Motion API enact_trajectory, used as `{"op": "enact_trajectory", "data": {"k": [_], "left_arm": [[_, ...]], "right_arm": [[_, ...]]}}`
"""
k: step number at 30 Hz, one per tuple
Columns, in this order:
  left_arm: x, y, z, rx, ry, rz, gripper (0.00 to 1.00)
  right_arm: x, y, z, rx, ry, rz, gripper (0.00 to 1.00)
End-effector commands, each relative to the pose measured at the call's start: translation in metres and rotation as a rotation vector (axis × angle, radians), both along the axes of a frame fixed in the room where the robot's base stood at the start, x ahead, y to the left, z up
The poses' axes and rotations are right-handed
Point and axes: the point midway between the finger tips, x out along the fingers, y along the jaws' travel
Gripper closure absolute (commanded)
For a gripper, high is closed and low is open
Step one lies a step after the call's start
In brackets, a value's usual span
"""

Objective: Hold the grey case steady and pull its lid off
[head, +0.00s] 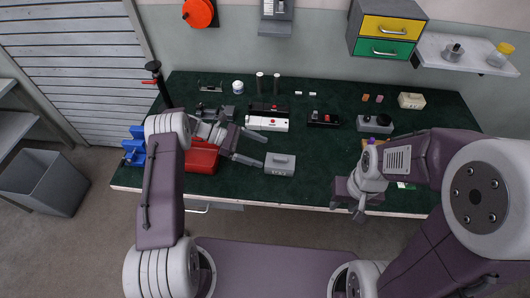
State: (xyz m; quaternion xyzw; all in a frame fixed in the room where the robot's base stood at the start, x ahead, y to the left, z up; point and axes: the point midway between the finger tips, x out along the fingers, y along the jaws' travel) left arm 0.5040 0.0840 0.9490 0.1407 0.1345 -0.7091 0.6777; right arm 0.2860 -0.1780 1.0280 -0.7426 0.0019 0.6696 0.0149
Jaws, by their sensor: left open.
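The grey case (280,170) stands near the front edge of the green-topped bench, a little left of its middle. Its lid (283,159) sits on top and has a small raised handle. My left gripper (262,152) is open at the case's left side, fingers pointing right. One fingertip appears at the case's left edge; I cannot tell whether it touches. The other finger is further back, beyond the case's back left corner. My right gripper (349,208) hangs at the bench's front edge, well right of the case. Its jaw gap is too small to judge.
A red box (202,160) lies beneath my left wrist, with blue parts (134,147) further left. A white-and-red unit (267,124) stands behind the case. Another grey box with a dark top (375,123) stands back right. The bench between the case and my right gripper is clear.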

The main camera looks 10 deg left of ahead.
Motion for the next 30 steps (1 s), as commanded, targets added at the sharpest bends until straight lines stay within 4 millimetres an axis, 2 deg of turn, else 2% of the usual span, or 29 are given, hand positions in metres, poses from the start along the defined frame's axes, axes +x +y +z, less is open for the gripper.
{"op": "enact_trajectory", "data": {"k": [4,5,11,16,20,30], "left_arm": [[0.0,0.0,0.0,0.0,0.0,0.0,0.11],[0.0,0.0,0.0,0.001,0.0,0.0,0.17],[-0.004,0.014,-0.016,0.102,-0.002,0.043,0.17],[-0.004,0.011,-0.019,0.109,-0.003,0.044,0.17],[-0.004,-0.002,-0.027,0.108,0.0,0.043,0.17],[-0.005,-0.054,-0.055,0.108,-0.001,0.043,0.17]], "right_arm": [[0.0,0.0,0.0,0.0,0.0,0.0,0.64],[0.0,0.0,0.0,0.0,0.0,0.0,0.64],[0.0,0.0,0.0,0.0,0.0,0.0,0.64],[0.0,0.0,0.0,0.0,0.0,0.0,0.64],[0.0,0.0,0.0,0.0,0.0,0.0,0.64],[0.0,0.0,0.0,0.0,0.0,0.0,0.64]]}}
